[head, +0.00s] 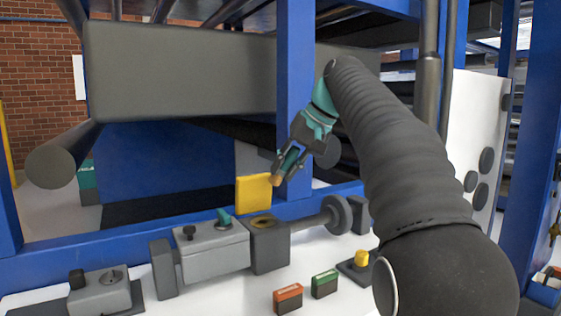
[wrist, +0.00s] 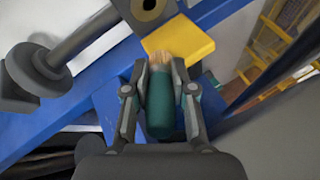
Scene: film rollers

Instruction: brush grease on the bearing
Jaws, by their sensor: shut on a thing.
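A grey bearing block (head: 268,248) with a brass ring (head: 263,221) on top stands on the white bench. Its ring also shows at the top edge of the wrist view (wrist: 149,5). My gripper (head: 288,168) is shut on a brush, whose teal handle (wrist: 160,112) lies between the fingers. The tan bristles (wrist: 163,60) point away from the gripper; they show in the head view (head: 276,180) above and slightly right of the bearing, apart from it. A yellow plate (head: 254,193) stands behind the bearing. No grease is distinguishable on the bristles.
A shaft with a round disc (head: 337,215) extends right of the bearing. A grey housing (head: 212,250) with a teal lever adjoins it on the left. An orange-topped box (head: 288,298) and a green-topped box (head: 324,284) sit in front. A blue post (head: 295,60) rises behind my gripper.

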